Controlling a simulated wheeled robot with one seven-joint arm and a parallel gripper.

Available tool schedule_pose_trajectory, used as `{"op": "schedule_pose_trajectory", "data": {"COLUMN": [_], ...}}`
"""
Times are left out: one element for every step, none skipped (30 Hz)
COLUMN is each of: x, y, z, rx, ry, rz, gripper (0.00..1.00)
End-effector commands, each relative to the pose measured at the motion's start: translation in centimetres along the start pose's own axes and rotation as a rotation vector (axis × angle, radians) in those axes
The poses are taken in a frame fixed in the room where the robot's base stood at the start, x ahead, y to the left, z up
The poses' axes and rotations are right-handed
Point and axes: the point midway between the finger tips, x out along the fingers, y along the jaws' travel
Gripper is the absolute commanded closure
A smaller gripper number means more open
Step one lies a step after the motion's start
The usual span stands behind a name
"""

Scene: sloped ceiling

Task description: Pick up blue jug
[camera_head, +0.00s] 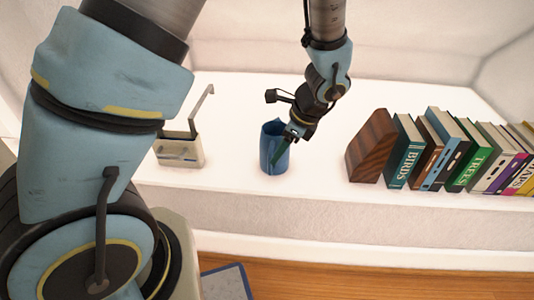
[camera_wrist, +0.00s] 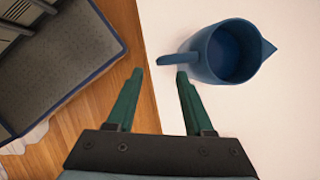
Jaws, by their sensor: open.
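The blue jug (camera_head: 272,156) stands upright near the front edge of the white ledge in the head view. In the wrist view, the jug (camera_wrist: 225,52) shows from above, with its handle pointing left and its spout to the right. My gripper (camera_head: 278,163) overlaps the jug in the head view. In the wrist view, my gripper (camera_wrist: 158,72) is open, with two green fingers apart and nothing between them. The right fingertip lies just below the jug's handle in the picture. I cannot tell whether it touches the handle.
A row of books (camera_head: 445,155) with a wooden bookend (camera_head: 371,146) stands right of the jug. A cream container (camera_head: 180,150) with an upright bent piece stands to its left. The white ledge (camera_head: 235,110) is clear around the jug. A dark grey mat-like item (camera_wrist: 75,60) lies on the wooden floor below.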

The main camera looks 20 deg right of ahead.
Motion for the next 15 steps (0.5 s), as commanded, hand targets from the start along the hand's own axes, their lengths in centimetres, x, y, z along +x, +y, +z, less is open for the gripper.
{"op": "schedule_pose_trajectory", "data": {"x": [0.9, 1.2, 1.6, 1.8, 1.9, 2.1, 2.3, 2.5, 3.0, 3.5, 3.9, 4.6, 5.1, 5.5, 6.0], "y": [0.0, 0.1, 0.1, 0.0, 0.0, 0.0, 0.0, 0.1, 0.1, 0.1, 0.1, 0.1, 0.1, 0.1, 0.0], "z": [0.0, 0.0, 0.0, 0.0, 0.0, 0.0, 0.0, 0.0, 0.1, 0.1, 0.1, 0.1, 0.1, 0.2, 0.2], "rx": [0.000, -0.001, -0.001, -0.001, -0.002, -0.002, -0.002, -0.002, -0.002, -0.002, -0.002, -0.002, -0.001, -0.001, -0.002], "ry": [-0.001, -0.001, -0.001, 0.000, 0.001, 0.001, 0.001, 0.000, 0.000, -0.001, -0.001, -0.001, -0.001, -0.001, -0.001], "rz": [0.001, 0.002, 0.002, 0.001, 0.001, 0.001, 0.001, 0.001, 0.002, 0.003, 0.003, 0.003, 0.003, 0.003, 0.003], "gripper": [0.48, 0.48, 0.48, 0.48, 0.48, 0.48, 0.48, 0.48, 0.48, 0.48, 0.48, 0.48, 0.48, 0.48, 0.48]}}
